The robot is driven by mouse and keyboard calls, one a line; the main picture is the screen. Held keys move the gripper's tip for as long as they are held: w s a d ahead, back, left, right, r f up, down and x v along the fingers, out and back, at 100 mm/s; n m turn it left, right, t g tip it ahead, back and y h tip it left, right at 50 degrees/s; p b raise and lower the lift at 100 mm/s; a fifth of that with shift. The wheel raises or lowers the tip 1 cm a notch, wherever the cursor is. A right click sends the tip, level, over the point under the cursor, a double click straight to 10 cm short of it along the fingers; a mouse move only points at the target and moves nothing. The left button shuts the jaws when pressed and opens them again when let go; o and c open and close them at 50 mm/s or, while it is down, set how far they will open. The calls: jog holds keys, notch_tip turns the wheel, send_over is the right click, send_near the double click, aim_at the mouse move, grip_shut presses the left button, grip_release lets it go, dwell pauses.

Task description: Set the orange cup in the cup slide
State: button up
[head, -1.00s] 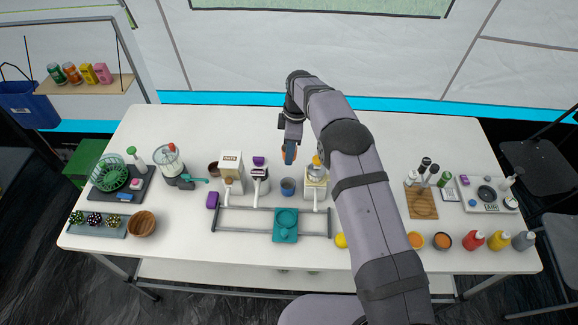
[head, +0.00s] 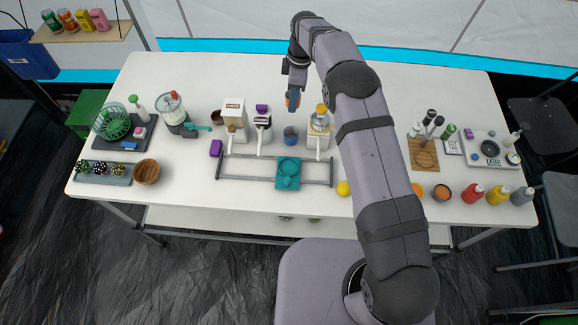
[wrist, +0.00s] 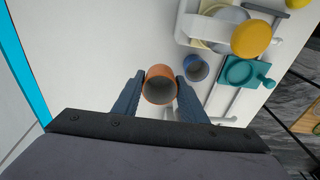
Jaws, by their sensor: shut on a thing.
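The orange cup (wrist: 160,86) is between the fingers of my gripper (wrist: 158,95), its open mouth showing in the wrist view. My gripper is shut on it. In the head view my gripper (head: 293,101) hangs over the table behind the blue cup, with only a sliver of orange showing. I take the teal piece with a round recess, set on grey rails, as the cup slide (head: 288,182); it also shows in the wrist view (wrist: 237,73), right of the held cup and apart from it. No cup shows in it.
A blue cup (head: 290,134) stands between my gripper and the slide. A white machine with a yellow top (head: 320,125) is to its right, and white dispensers (head: 235,118) are to its left. The table's back strip is clear. A lemon (head: 344,188) lies right of the rails.

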aim_at(287, 96)
dwell(0.4)
jog(key=shift+a+r, duration=0.35)
jog(key=shift+r, duration=0.1)
jog(key=r, duration=0.1)
jog(key=a+r, duration=0.1)
jog(key=r+p, duration=0.1)
jog(key=shift+w+a+r, duration=0.1)
jog(key=shift+w+a, duration=0.1)
jog(key=shift+w, duration=0.1)
jog(key=s+a+r+n+p, duration=0.1)
jog(key=s+r+p, duration=0.25)
jog(key=s, duration=0.75)
jog(key=s+d+f+n, duration=0.3)
jog(key=s+f, duration=0.5)
jog(key=shift+n, duration=0.3)
jog(key=shift+f+b, duration=0.15)
jog(key=shift+b, duration=0.15)
